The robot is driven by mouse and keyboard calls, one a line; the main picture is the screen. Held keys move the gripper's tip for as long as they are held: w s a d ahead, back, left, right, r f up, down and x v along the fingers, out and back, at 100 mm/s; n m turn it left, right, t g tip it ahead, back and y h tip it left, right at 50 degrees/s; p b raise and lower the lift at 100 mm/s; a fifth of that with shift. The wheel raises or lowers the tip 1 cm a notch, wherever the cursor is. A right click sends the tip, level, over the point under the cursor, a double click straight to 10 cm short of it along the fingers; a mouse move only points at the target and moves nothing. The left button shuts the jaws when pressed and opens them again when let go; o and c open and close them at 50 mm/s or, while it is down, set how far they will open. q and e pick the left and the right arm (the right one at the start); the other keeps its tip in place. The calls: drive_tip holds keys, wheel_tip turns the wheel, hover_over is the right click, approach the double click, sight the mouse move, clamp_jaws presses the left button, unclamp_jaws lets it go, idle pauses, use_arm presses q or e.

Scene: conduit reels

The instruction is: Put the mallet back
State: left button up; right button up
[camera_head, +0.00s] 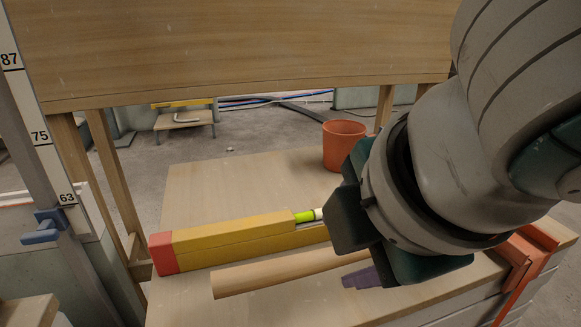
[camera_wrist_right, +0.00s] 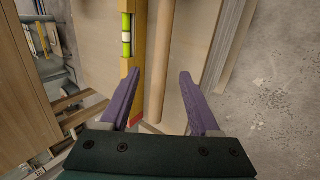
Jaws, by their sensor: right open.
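A pale wooden round bar (camera_head: 245,279) lies on the wooden table in the head view. It may be the mallet's handle; no mallet head shows, and its right part is hidden by my right arm. In the right wrist view the bar (camera_wrist_right: 160,60) runs lengthwise, in line with the gap between my fingers. My right gripper (camera_wrist_right: 160,76) is open, with purple fingers apart and nothing held. In the head view only one purple finger (camera_head: 362,278) shows, just beside the bar. Whether the fingers touch the bar is not clear. My left gripper is not in view.
A yellow spirit level (camera_head: 235,241) with a red end lies behind the bar, close alongside. A terracotta pot (camera_head: 343,148) stands at the table's back. An orange clamp (camera_head: 527,250) is at the right edge. A wooden panel (camera_head: 230,45) hangs above.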

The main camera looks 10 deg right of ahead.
drive_tip(key=s+a+r+m+g+y+p, duration=0.1)
drive_tip(key=s+a+r+m+y, duration=0.15)
drive_tip(key=s+a+m, duration=0.35)
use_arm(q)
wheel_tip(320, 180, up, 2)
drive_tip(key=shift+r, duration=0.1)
use_arm(e)
drive_tip(key=s+d+f+m+g+h, duration=0.2)
drive_tip(key=s+d+f+m, duration=0.6)
drive_tip(key=d, duration=0.5)
drive_tip(key=s+m, duration=0.2)
drive_tip(key=shift+s+d+f+m, duration=0.2)
drive_tip(key=shift+s+m, duration=0.15)
drive_tip(key=shift+m, duration=0.05)
use_arm(q)
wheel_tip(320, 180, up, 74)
drive_tip(key=p, duration=7.4)
use_arm(e)
wheel_tip(320, 180, up, 74)
